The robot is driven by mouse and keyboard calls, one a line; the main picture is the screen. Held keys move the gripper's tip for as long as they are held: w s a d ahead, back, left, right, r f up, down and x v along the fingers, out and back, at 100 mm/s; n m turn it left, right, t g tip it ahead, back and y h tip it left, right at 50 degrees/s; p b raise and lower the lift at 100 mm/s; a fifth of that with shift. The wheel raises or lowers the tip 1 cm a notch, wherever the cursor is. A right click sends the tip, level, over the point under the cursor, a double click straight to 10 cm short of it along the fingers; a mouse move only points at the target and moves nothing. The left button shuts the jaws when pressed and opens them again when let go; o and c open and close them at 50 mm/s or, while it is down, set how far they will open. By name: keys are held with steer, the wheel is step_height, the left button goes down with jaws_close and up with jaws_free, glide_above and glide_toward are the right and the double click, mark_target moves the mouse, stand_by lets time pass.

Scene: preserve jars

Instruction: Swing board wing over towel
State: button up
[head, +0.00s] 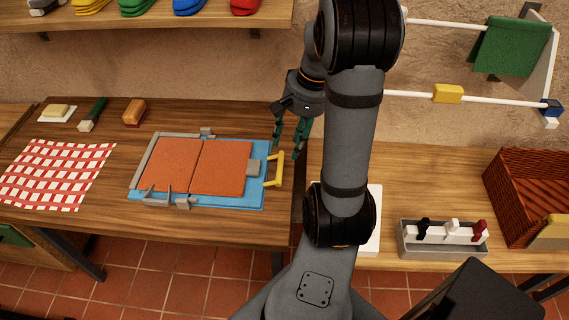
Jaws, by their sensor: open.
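A folding board (172,165) with two orange panels side by side lies flat on the left wooden table. Grey bars and clips edge it, and a yellow handle (280,169) sticks out at its right end. A flat blue layer (258,192) shows around and under the panels; I cannot tell whether it is cloth or part of the board. A red-and-white checked cloth (58,175) lies flat to the left, apart from the board. My gripper (287,152) points down, open, above and behind the handle, with nothing seen between its dark green fingers.
A butter dish (58,113), a green-handled brush (92,114) and an orange-brown block (134,112) lie behind the board. A green cloth (510,46) hangs on a rail at right. A grey tray (442,240) and woven basket (528,190) stand on the right table. My arm hides the middle.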

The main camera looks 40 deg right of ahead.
mark_target(282, 169)
steer(key=x, duration=0.5)
steer(key=b+x, duration=0.1)
steer(key=x, duration=0.3)
steer(key=shift+s+d+f, duration=0.15)
steer(key=shift+f, duration=0.25)
jaws_close()
stand_by(0.4)
